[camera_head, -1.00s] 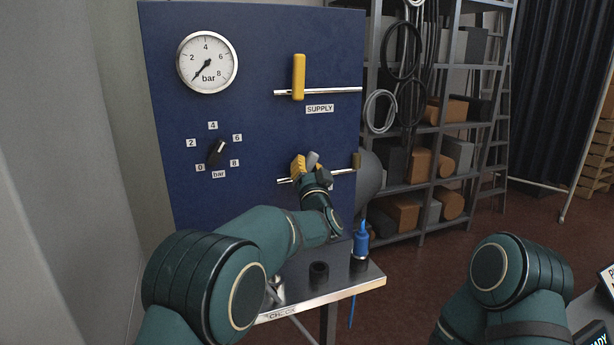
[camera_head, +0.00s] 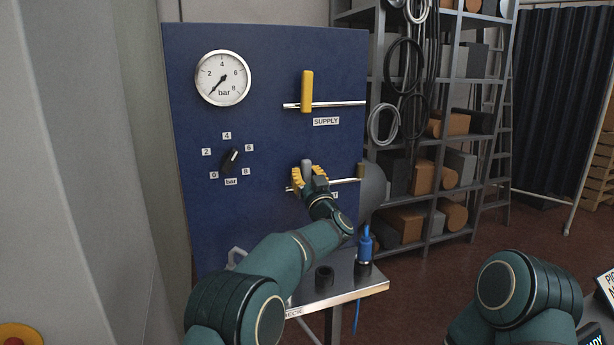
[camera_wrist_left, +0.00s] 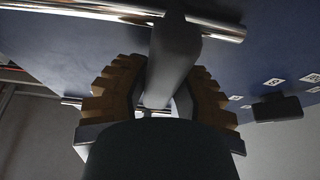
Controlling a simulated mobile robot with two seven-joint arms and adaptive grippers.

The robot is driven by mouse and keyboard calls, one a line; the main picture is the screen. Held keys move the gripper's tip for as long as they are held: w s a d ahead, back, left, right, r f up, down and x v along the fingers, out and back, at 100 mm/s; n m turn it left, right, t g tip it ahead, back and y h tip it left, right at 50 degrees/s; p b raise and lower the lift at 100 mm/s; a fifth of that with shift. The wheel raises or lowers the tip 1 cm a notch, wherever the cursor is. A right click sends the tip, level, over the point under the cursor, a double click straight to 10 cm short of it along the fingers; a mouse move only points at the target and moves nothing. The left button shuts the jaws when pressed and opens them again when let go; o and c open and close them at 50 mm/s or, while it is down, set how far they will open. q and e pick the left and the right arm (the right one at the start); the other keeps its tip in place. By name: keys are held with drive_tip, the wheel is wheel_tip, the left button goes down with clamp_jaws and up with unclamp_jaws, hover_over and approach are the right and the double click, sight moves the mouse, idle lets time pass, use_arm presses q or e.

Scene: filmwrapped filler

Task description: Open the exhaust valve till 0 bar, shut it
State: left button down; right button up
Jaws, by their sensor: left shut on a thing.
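The exhaust valve's grey lever (camera_head: 306,166) sits on the lower pipe (camera_head: 345,181) of the blue panel. My left gripper (camera_head: 308,174) is shut on this lever, its yellow ribbed fingers on either side. In the left wrist view the grey lever (camera_wrist_left: 170,60) runs between the two fingers and across the shiny pipe (camera_wrist_left: 110,12). The lever looks about upright, crosswise to the pipe. The label below is mostly hidden by my arm. The round gauge (camera_head: 223,77) has its needle at the lower left, at about 0 bar. My right gripper is out of view.
The yellow SUPPLY lever (camera_head: 307,91) stands upright on the upper pipe. A black knob (camera_head: 231,160) with a bar scale is at left. Below is a metal shelf (camera_head: 345,292) with a blue fitting (camera_head: 364,243). A storage rack (camera_head: 430,150) stands behind at right.

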use_arm(q)
drive_tip(key=shift+a+r, duration=0.15)
drive_tip(key=shift+r, duration=0.1)
drive_tip(key=c, duration=0.7)
unclamp_jaws()
drive_tip(key=shift+f, duration=0.1)
drive_tip(key=shift+c, duration=0.2)
drive_tip(key=shift+f, duration=0.1)
drive_tip(key=shift+s+d+f, duration=0.25)
drive_tip(key=shift+s+d, duration=0.05)
drive_tip(key=shift+s, duration=0.15)
drive_tip(key=v, duration=1)
drive_tip(key=shift+s, duration=0.35)
drive_tip(key=shift+f, duration=0.15)
